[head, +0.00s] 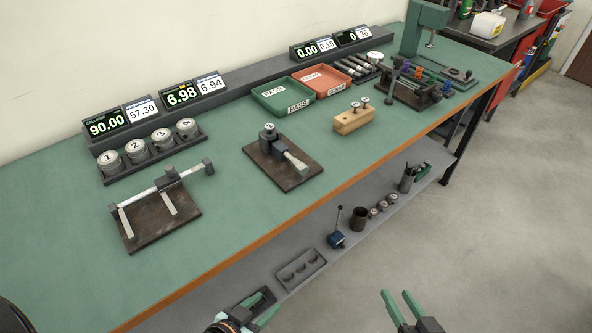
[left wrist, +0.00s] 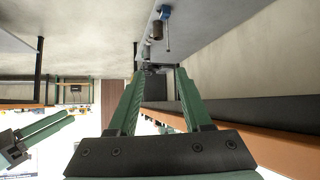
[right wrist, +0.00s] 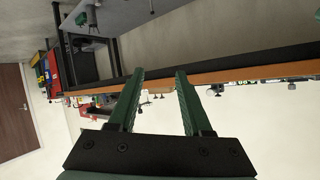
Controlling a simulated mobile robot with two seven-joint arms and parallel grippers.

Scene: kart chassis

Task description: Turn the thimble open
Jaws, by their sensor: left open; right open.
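A micrometer-like device (head: 271,141) stands on a dark brown base plate (head: 285,180) at the middle of the green bench. A round silver piece sits at its back end. A pale silver barrel (head: 295,161), seemingly the thimble, points toward the bench's front edge; its markings are too small to read. My left gripper (head: 262,309) is open and empty at the bottom of the head view, low in front of the bench. My right gripper (head: 398,293) is open and empty further right, out over the floor. Both are well away from the device.
A caliper-like tool (head: 162,188) lies on a plate to the left, near several numbered round pieces (head: 135,150). A green tray (head: 283,97), a red tray (head: 322,79) and a wooden block (head: 354,119) stand nearby. The orange bench edge (head: 240,255) and lower shelf (head: 215,312) lie near my grippers.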

